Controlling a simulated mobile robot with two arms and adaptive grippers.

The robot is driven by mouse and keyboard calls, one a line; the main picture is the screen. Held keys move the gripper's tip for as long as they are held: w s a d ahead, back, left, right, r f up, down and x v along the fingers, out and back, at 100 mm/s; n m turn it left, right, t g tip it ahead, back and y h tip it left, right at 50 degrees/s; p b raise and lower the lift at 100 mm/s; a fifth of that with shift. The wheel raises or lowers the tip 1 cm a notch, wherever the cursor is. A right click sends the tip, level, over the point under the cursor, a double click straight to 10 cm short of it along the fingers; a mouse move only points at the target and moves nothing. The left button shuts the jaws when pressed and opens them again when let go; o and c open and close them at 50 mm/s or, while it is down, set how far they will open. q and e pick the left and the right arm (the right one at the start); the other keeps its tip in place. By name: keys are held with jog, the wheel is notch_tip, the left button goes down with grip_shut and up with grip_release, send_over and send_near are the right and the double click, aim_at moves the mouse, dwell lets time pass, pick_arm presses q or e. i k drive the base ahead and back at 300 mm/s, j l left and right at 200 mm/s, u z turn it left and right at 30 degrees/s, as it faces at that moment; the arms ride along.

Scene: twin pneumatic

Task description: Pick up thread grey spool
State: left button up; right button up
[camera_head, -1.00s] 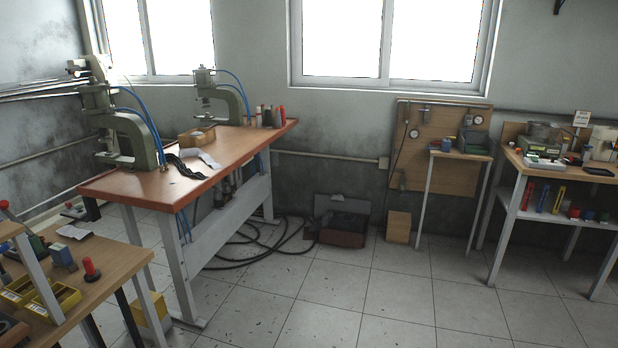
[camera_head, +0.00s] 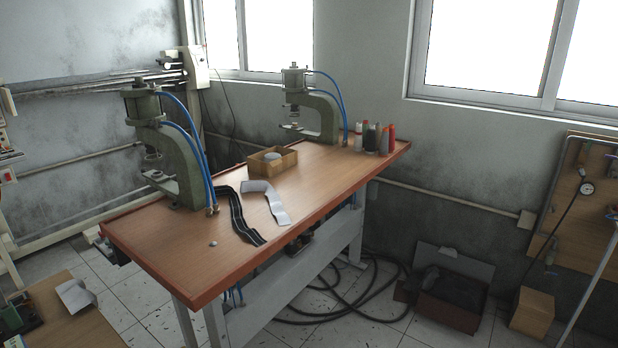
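A small group of thread spools (camera_head: 372,138) stands upright at the far right end of the wooden work table (camera_head: 300,215). One is red, one is whitish, and darker grey or greenish ones stand between them. At this distance I cannot tell for sure which one is the grey spool, and some partly hide others. Neither of my grippers is in view.
Two green presses (camera_head: 165,150) (camera_head: 318,112) with blue hoses stand on the table. A wooden box (camera_head: 272,162), a black strip (camera_head: 238,215) and white paper (camera_head: 266,200) lie on it. Hoses (camera_head: 350,300) and a brown box (camera_head: 452,300) are on the floor at right.

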aim_at(268, 157)
jog(key=i+l+u, duration=0.1)
jog(key=i+u, duration=0.2)
jog(key=i+l+u, duration=0.5)
jog(key=l+u, duration=0.15)
jog(key=u, duration=0.15)
jog(key=i+l+u, duration=0.15)
jog(key=l+u, duration=0.8)
jog(key=i+j, duration=0.05)
jog(key=j, duration=0.05)
